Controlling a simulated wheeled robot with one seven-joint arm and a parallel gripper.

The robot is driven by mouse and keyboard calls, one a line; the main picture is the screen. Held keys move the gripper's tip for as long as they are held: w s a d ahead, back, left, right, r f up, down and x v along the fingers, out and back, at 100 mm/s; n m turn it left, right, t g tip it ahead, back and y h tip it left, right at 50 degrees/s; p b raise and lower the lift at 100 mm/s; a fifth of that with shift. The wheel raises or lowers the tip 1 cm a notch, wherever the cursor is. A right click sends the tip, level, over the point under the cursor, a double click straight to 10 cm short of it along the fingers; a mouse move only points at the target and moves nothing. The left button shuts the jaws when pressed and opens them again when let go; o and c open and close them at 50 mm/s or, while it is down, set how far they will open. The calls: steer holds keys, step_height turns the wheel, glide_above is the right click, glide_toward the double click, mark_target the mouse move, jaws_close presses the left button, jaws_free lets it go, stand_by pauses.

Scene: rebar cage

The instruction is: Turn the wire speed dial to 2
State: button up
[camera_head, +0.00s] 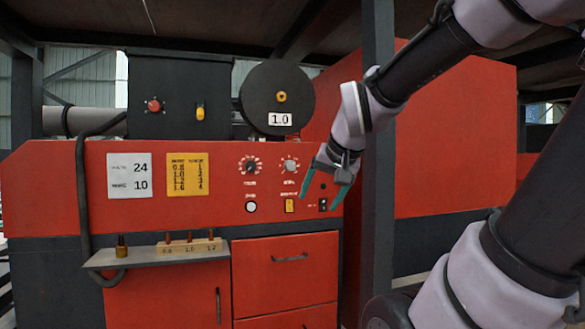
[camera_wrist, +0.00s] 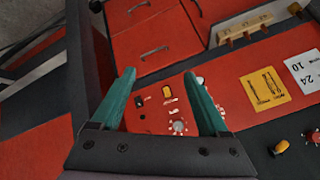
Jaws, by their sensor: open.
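The red welder panel carries two dials in the head view: a black-knobbed dial (camera_head: 250,165) on the left and a grey-knobbed dial (camera_head: 290,165) on the right. Both have tick marks. Their labels are too small to read, so I cannot tell which is wire speed or where each points. My gripper (camera_head: 320,190) is open and empty, to the right of and below the grey dial. In the wrist view, the grey dial (camera_wrist: 179,127) appears between the green fingers of my gripper (camera_wrist: 159,73), near their bases; the black dial is mostly hidden by the right finger.
A yellow switch (camera_head: 289,205), a white button (camera_head: 251,207) and black sockets (camera_head: 323,204) lie below the dials. A dark post (camera_head: 378,150) stands close beside my arm. A shelf (camera_head: 160,257) holds a wooden block with several tips. White and yellow cards are on the left.

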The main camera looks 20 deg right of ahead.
steer(key=w+d+r+m+t+h, duration=0.1)
steer(key=w+d+r+m+t, duration=0.15)
steer(key=w, duration=0.55)
steer(key=w+d+r+m+t+h, duration=0.1)
steer(key=w+d+t, duration=0.1)
steer(key=w+d, duration=0.35)
steer(key=t+y, duration=0.3)
steer(key=t, duration=0.2)
glide_toward(291, 166)
steer(key=shift+m, duration=0.45)
steer(key=w, duration=0.8)
steer(key=shift+w+a, duration=0.25)
steer(key=shift+w, duration=0.1)
jaws_close()
